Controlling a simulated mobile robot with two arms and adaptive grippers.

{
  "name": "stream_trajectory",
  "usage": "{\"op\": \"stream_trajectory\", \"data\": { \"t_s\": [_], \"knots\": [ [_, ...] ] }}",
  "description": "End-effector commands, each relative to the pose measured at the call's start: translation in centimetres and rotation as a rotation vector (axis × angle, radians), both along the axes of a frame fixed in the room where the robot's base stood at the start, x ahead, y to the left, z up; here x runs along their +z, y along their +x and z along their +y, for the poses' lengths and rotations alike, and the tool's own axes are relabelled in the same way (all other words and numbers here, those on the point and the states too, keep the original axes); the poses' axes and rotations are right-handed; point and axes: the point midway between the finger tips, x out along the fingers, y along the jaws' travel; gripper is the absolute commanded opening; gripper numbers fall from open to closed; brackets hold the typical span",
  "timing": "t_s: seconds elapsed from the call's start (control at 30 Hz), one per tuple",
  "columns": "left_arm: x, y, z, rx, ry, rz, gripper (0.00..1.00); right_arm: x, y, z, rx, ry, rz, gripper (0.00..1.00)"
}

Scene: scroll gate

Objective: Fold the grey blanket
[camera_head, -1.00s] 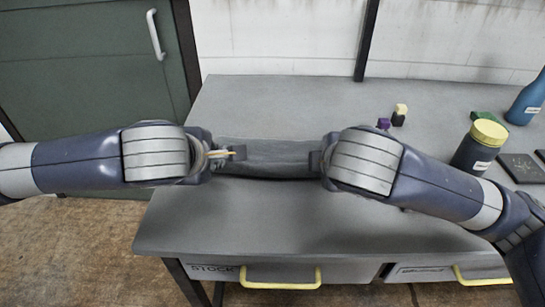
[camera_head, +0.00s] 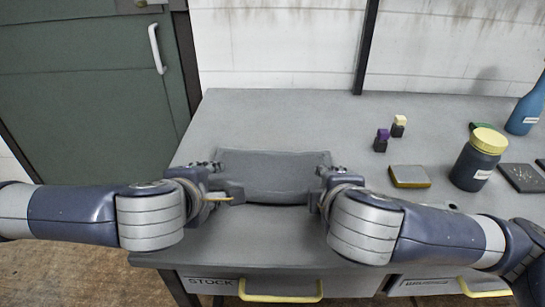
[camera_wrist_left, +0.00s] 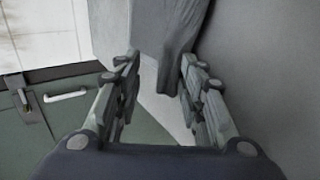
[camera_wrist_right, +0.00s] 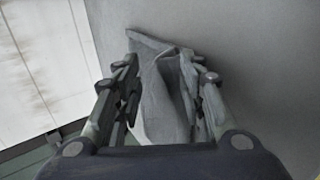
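The grey blanket (camera_head: 273,172) lies on the grey table, a dark grey folded-looking strip between my two grippers. My left gripper (camera_head: 224,191) is at its left end. In the left wrist view its fingers (camera_wrist_left: 160,66) stand apart, with a drooping corner of the blanket (camera_wrist_left: 165,45) between them. My right gripper (camera_head: 322,181) is at the right end. In the right wrist view its fingers (camera_wrist_right: 161,68) stand apart on either side of a creased, bunched part of the blanket (camera_wrist_right: 158,100). The blanket's underside is hidden.
On the table (camera_head: 285,108), right of the blanket, are a purple-topped block (camera_head: 382,140), a cream-topped block (camera_head: 399,126), a grey-topped yellow block (camera_head: 409,176), a yellow-lidded jar (camera_head: 477,160) and a blue bottle (camera_head: 527,108). The table behind the blanket is clear.

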Motion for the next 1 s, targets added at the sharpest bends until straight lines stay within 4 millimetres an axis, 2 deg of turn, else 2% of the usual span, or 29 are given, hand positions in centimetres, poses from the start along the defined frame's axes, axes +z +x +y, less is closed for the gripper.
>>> {"op": "stream_trajectory", "data": {
  "t_s": [0.27, 0.5, 0.9, 1.0],
  "knots": [
    [0.2, 0.0, 0.0, 0.000, 0.000, -0.001, 0.37, 0.2, 0.0, 0.0, 0.001, 0.001, -0.001, 0.37],
    [3.5, -0.4, -0.1, -0.001, -0.002, -0.004, 0.37, 3.6, -0.4, 0.1, 0.003, 0.002, -0.005, 0.37],
    [8.1, -1.7, -0.1, -0.002, -0.001, -0.003, 0.37, 8.2, -1.7, 0.0, 0.001, -0.001, -0.006, 0.37],
    [8.8, -1.9, 0.0, -0.001, -0.001, -0.002, 0.37, 8.9, -1.9, 0.0, -0.001, -0.001, -0.002, 0.37]
  ]
}}
